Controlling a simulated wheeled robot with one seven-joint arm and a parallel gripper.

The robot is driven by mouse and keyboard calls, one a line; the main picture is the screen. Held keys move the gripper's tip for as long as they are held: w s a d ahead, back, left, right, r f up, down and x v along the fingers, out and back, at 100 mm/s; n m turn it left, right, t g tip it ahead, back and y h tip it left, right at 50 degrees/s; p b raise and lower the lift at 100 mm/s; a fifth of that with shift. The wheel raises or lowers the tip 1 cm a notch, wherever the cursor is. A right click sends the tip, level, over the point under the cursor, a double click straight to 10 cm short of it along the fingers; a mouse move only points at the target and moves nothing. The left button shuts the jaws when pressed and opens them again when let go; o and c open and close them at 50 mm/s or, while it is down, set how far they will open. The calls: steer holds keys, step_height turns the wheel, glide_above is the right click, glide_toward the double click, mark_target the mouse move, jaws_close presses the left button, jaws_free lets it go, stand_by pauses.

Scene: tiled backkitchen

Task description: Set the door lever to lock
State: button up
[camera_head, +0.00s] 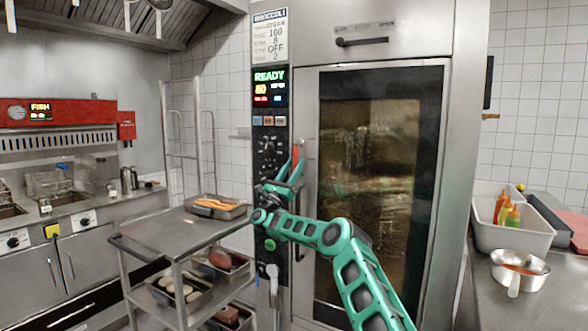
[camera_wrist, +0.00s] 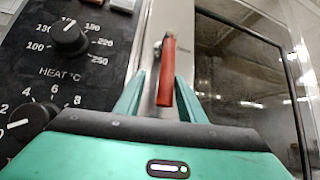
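The tall steel oven has a shut glass door (camera_head: 365,185). Its door lever (camera_head: 295,156) has a red grip and sits on the frame between the control panel and the glass. In the wrist view the red grip (camera_wrist: 166,72) hangs down nearly vertically from a small metal pivot at its top. My gripper (camera_head: 298,168) is at the lever, and its green fingers (camera_wrist: 161,88) stand on either side of the grip. The fingers look open, with a visible gap on the left; the right finger is close to the grip, and contact cannot be told.
The black control panel (camera_wrist: 60,75) with knobs lies just left of the lever. A steel trolley (camera_head: 170,240) with food trays stands left of the oven. A counter (camera_head: 550,285) with a white bin (camera_head: 510,232) and a steel bowl (camera_head: 519,270) is at the right.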

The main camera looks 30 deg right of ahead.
steer(key=shift+s+r, duration=0.15)
steer(key=shift+r, duration=0.15)
steer(key=shift+s+a+f, duration=0.1)
steer(key=shift+a+f, duration=0.05)
steer(key=v, duration=1)
steer(key=shift+f, duration=0.2)
steer(key=shift+a, duration=0.1)
